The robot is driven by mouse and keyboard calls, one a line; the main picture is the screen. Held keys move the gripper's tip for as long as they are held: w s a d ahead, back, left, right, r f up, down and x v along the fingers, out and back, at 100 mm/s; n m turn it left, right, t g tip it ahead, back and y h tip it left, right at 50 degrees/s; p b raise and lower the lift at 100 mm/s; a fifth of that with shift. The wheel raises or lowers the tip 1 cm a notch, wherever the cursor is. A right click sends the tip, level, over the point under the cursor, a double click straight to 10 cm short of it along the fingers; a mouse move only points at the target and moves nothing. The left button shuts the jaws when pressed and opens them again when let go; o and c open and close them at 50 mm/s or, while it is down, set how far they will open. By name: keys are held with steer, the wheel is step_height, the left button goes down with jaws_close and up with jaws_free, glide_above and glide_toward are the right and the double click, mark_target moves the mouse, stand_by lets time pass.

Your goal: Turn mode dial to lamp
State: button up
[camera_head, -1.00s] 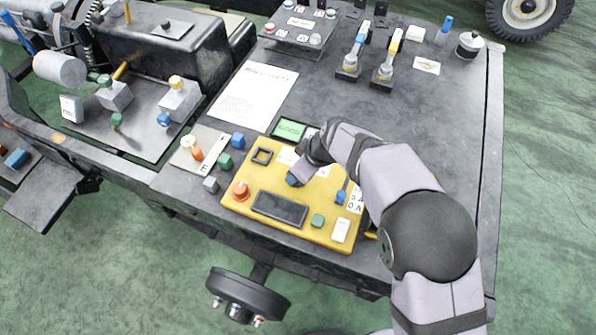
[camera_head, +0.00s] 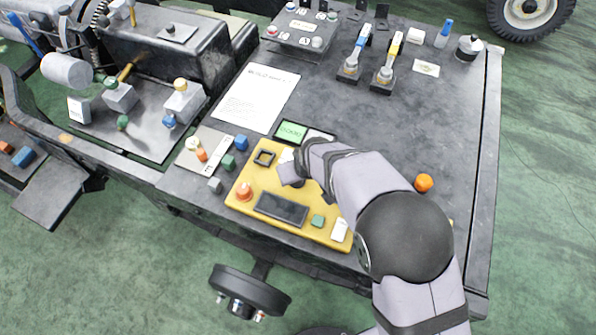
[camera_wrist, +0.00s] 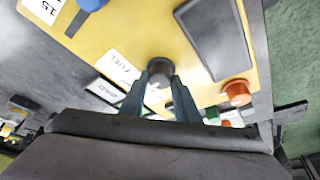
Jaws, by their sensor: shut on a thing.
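The yellow control panel (camera_head: 262,179) lies on the dark bench top. My gripper (camera_wrist: 159,88) points down at it, and its two dark fingers are shut on a grey, round-topped dial (camera_wrist: 159,67), one finger on each side. White printed labels (camera_wrist: 119,67) lie beside the dial; one seems to read FUEL, the others are too blurred to read. In the head view my gripper (camera_head: 291,177) is over the panel's upper middle, and my arm hides most of the dial. The dial's pointer direction cannot be made out.
A blue knob (camera_wrist: 92,4) shows in the wrist view. A lit green display (camera_head: 291,132) stands behind the panel.

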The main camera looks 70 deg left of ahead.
steer(key=o, duration=1)
steer(key=shift+o, duration=0.2)
steer(key=b+v, duration=0.1)
steer(key=v, duration=0.6)
steer(key=shift+b, duration=0.35)
steer(key=shift+w+d+r, duration=0.1)
steer(key=shift+d+r, duration=0.05)
